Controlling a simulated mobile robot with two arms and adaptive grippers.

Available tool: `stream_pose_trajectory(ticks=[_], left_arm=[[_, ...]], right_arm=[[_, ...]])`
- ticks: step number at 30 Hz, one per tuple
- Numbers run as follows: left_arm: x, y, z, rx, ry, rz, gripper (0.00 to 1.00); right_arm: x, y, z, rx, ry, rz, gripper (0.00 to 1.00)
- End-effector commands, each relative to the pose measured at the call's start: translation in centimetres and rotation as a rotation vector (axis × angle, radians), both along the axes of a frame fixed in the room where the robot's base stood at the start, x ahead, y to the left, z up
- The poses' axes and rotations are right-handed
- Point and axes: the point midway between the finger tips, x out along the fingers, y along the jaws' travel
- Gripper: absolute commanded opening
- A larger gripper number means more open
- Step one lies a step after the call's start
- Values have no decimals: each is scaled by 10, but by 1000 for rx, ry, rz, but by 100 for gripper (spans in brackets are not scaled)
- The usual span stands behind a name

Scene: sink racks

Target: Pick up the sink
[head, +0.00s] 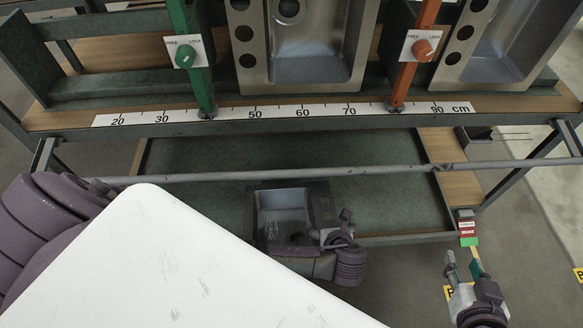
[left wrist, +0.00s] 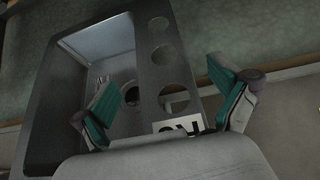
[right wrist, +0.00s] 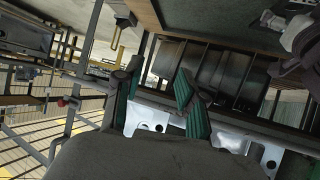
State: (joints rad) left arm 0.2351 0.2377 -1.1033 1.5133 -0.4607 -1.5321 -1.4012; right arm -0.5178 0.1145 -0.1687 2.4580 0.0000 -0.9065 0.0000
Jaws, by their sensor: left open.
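A grey metal sink (head: 284,199) with a rectangular bowl sits low at the rack's lower tray. In the left wrist view the sink (left wrist: 155,65) shows its bowl, drain hole and a strip with round holes. My left gripper (head: 335,230) is at the sink's right side. In the left wrist view the gripper (left wrist: 168,103) is open, one finger over the bowl side and the other beyond the holed edge. Contact cannot be told. My right gripper (head: 464,265) is open and empty, right of the rack, away from the sink; the right wrist view also shows it (right wrist: 157,95).
Two more sinks (head: 310,72) (head: 493,55) stand on the upper shelf, beside a green post (head: 196,75) and an orange post (head: 412,70). A metal rail (head: 300,172) crosses above the lower tray (head: 380,205). Open floor lies at right.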

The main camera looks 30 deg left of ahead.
Motion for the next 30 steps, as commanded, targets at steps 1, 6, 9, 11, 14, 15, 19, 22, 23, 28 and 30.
stream_pose_trajectory(ticks=[1,6,9,11,14,15,19,22,23,28,30], left_arm=[[3,2,-6,1,-1,0,98],[10,6,-15,1,0,1,98],[15,9,-21,2,-1,0,98],[18,11,-25,2,-1,-1,98],[21,14,-28,2,0,0,98],[22,15,-29,1,1,0,98],[23,16,-30,1,0,-1,98],[23,16,-30,1,0,-1,98],[23,16,-30,1,0,-1,98],[23,16,-30,1,0,-1,83],[23,16,-30,1,0,-1,71]], right_arm=[[7,3,5,14,-57,4,40],[25,13,36,61,-255,18,40],[32,17,55,88,-366,25,40],[35,20,66,102,-426,28,40],[37,23,80,123,-504,34,40],[37,23,84,128,-525,35,40],[38,24,92,138,-562,36,40],[38,24,93,138,-564,36,40],[38,24,93,138,-564,36,40],[38,24,92,137,-563,37,40],[38,24,92,138,-563,36,40]])
